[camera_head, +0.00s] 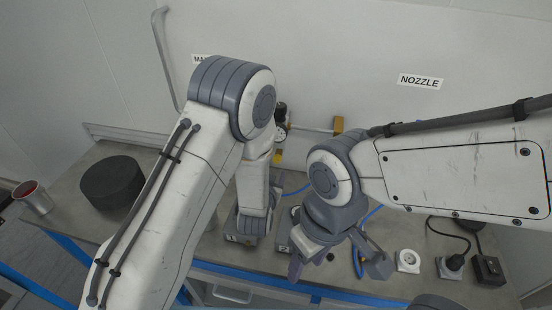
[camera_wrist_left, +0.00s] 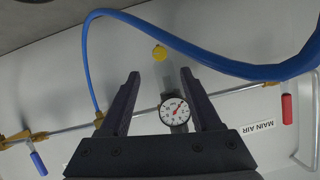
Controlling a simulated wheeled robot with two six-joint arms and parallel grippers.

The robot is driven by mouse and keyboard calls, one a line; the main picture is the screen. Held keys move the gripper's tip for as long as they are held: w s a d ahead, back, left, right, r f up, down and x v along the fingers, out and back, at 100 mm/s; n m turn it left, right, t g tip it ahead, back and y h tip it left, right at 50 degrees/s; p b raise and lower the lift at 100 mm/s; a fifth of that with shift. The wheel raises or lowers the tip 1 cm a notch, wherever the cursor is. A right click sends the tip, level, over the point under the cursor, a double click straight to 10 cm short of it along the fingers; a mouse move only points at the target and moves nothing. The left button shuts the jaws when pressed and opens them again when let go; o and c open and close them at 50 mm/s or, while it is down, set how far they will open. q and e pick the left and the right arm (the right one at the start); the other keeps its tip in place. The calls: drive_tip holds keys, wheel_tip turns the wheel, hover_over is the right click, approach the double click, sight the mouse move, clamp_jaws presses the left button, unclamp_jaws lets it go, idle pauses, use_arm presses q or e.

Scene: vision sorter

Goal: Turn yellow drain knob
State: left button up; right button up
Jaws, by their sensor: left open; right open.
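The yellow drain knob (camera_wrist_left: 159,53) shows in the left wrist view, just beyond and between the fingertips of my left gripper (camera_wrist_left: 160,76). That gripper is open and empty, with no visible contact with the knob. A round white gauge (camera_wrist_left: 173,110) sits between the fingers, nearer the palm. In the head view, the yellow knob (camera_head: 277,157) is partly visible below the gauge (camera_head: 281,131), beside my left arm, which hides much of this area. My right gripper (camera_head: 335,263) is open and empty above the front of the bench, apart from the knob.
A metal air pipe (camera_wrist_left: 145,111) with brass fittings runs along the wall. A blue hose (camera_wrist_left: 190,45) arches close above the knob in the wrist view.

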sight(277, 161)
use_arm(q)
drive_tip(key=p+x, duration=0.3)
drive_tip(key=x, duration=0.5)
drive_tip(key=shift+w, duration=0.15)
drive_tip(key=shift+w+d+f, duration=0.1)
drive_tip(key=shift+w+f, duration=0.15)
drive_tip(key=shift+w, duration=0.3)
clamp_jaws()
